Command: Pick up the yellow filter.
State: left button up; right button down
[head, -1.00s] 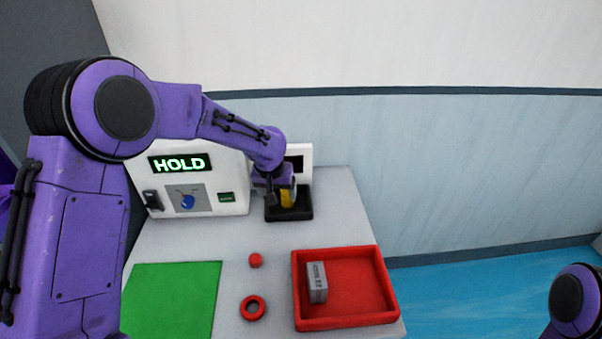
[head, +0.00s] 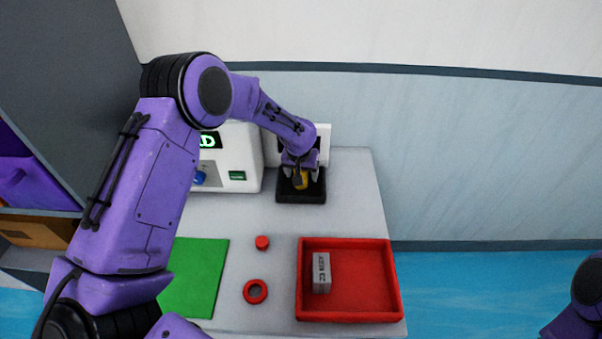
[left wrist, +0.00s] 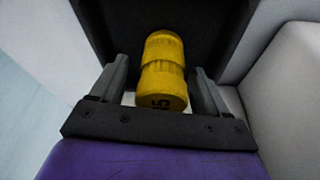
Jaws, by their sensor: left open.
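The yellow filter (head: 301,180) stands in a black holder (head: 288,195) at the back of the table. In the left wrist view the filter (left wrist: 162,75) is a ribbed yellow cylinder with dark digits on its near end. My left gripper (head: 300,175) is at the filter. In the left wrist view its two fingers (left wrist: 160,85) are open, one on each side of the filter, with a gap showing at least on the right. My right gripper is out of view; only part of my right arm shows at the lower right.
A white machine (head: 240,150) with a lit display stands left of the holder. A red tray (head: 375,280) holds a grey labelled block (head: 321,272). A red cap (head: 262,242), a red ring (head: 255,291) and a green mat (head: 200,270) lie nearer.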

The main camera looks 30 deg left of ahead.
pick_arm(q)
jog(key=shift+s+r, duration=0.15)
jog(key=shift+s, duration=0.1)
jog(key=c, duration=1.2)
